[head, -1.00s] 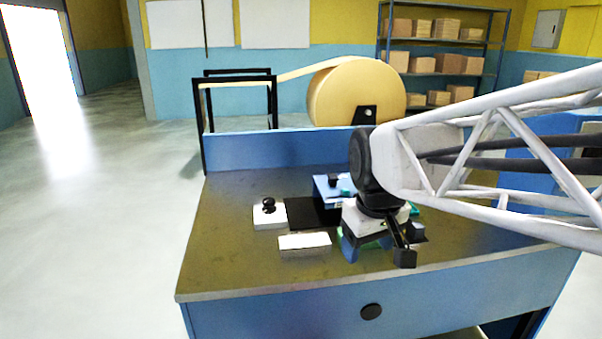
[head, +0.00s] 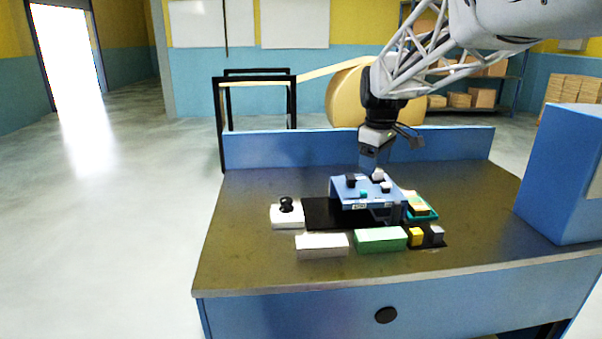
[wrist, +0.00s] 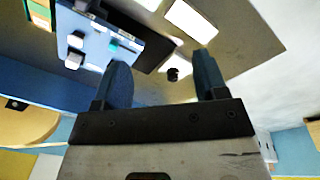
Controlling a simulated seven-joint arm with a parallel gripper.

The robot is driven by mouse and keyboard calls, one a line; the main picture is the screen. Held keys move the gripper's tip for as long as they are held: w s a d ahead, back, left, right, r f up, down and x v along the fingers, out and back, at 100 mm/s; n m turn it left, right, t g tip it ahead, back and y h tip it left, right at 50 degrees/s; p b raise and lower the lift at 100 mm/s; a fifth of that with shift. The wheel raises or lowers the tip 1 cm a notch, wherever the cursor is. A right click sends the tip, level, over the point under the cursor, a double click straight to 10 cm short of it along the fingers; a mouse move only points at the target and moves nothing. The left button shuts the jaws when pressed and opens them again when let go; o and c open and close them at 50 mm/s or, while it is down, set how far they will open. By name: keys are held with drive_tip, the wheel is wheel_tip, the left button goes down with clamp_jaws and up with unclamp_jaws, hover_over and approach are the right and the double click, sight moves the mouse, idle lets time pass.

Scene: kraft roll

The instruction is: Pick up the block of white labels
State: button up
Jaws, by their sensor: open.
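The block of white labels (head: 322,245) looks like the plain white block lying flat near the table's front, left of a green block (head: 381,239). In the wrist view a white block (wrist: 191,20) shows at the top, beyond the fingers. My gripper (head: 373,160) is raised above the back of the table, pointing down behind a blue stand (head: 350,190). It is to the right of the white block, farther back, and apart from it. In the wrist view my gripper (wrist: 162,68) has its two blue fingers spread with nothing between them.
A white box with a black knob (head: 287,205) stands behind the white block, beside a black mat (head: 318,212). A teal tray (head: 432,213) and small yellow (head: 416,236) and grey blocks are on the right. A blue panel (head: 270,149) edges the back. The front left tabletop is clear.

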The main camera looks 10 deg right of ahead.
drive_tip(key=w+d+f+n, duration=0.1)
drive_tip(key=w+d+n, duration=0.15)
drive_tip(key=w, duration=0.55)
drive_tip(key=w+d+f+n, duration=0.2)
drive_tip(key=w+d, duration=0.2)
drive_tip(key=w, duration=0.5)
drive_tip(key=n+g, duration=0.1)
drive_tip(key=n, duration=0.3)
hover_over(377, 170)
drive_tip(key=f, duration=0.6)
drive_tip(key=shift+w+d+f, duration=0.1)
drive_tip(key=shift+w+d, duration=0.2)
drive_tip(key=shift+w, duration=0.1)
drive_tip(key=shift+f, duration=1.3)
drive_tip(key=shift+f, duration=0.1)
drive_tip(key=shift+s+a+f, duration=0.1)
drive_tip(key=shift+s+f, duration=0.05)
drive_tip(key=shift+f, duration=1.1)
drive_tip(key=shift+s+a+f, duration=0.1)
drive_tip(key=shift+f, duration=1.15)
drive_tip(key=shift+c, duration=0.3)
